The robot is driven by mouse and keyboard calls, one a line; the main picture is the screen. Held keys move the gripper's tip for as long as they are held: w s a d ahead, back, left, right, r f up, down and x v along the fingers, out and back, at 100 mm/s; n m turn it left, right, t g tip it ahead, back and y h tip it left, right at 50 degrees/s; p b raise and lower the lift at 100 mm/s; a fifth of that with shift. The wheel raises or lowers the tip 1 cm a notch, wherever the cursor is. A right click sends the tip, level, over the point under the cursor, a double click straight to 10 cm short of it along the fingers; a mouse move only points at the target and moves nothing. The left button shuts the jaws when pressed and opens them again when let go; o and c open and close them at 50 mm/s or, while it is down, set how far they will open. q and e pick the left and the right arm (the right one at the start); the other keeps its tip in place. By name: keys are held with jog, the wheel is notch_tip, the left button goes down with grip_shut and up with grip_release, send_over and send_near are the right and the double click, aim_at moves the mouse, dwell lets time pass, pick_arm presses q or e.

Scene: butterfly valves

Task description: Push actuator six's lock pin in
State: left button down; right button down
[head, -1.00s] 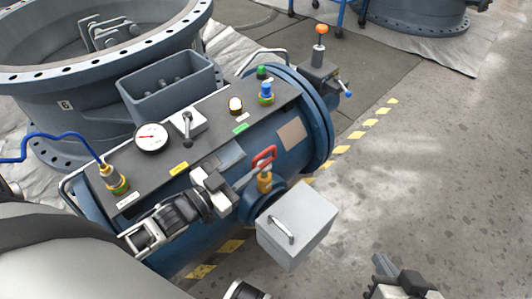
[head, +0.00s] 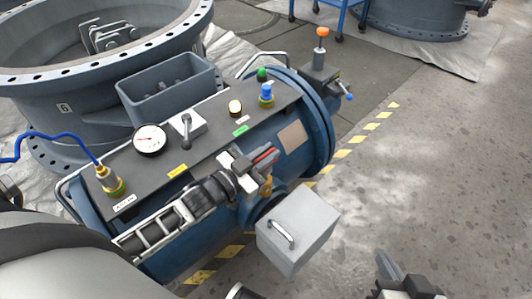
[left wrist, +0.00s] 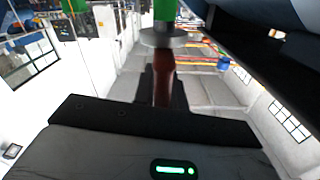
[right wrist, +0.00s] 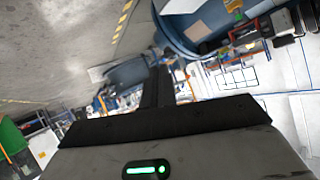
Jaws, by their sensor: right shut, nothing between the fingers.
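Actuator six is the blue cylinder (head: 200,235) with a dark top panel, beside a large flanged valve marked 6. An upright orange-capped pin (head: 322,45) stands on a grey block at its far end; I cannot tell for sure that it is the lock pin. My left gripper (head: 265,157) is at the red handle on a brass fitting. In the left wrist view the red handle (left wrist: 163,85) lies between its close-set fingers; I cannot tell whether they grip it. My right gripper (head: 385,265) is shut and empty, low over the floor at right.
A grey box with a handle (head: 310,235) juts out in front. The floor at right is clear.

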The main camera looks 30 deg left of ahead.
pick_arm(q)
jog(key=shift+f+b, duration=0.3)
jog(key=shift+f, duration=0.15)
notch_tip(320, 180, down, 3)
jog(key=shift+r+b, duration=0.1)
jog(key=shift+b, duration=0.75)
jog(key=shift+a, duration=0.1)
jog(key=c, duration=1.5)
grip_release()
jog(key=shift+f, duration=0.3)
jog(key=shift+r, duration=0.1)
pick_arm(e)
jog(key=shift+a+r+t+y, duration=0.3)
jog(key=shift+r+t, duration=0.2)
jog(key=shift+r, duration=0.1)
pick_arm(q)
jog(key=shift+s, duration=0.1)
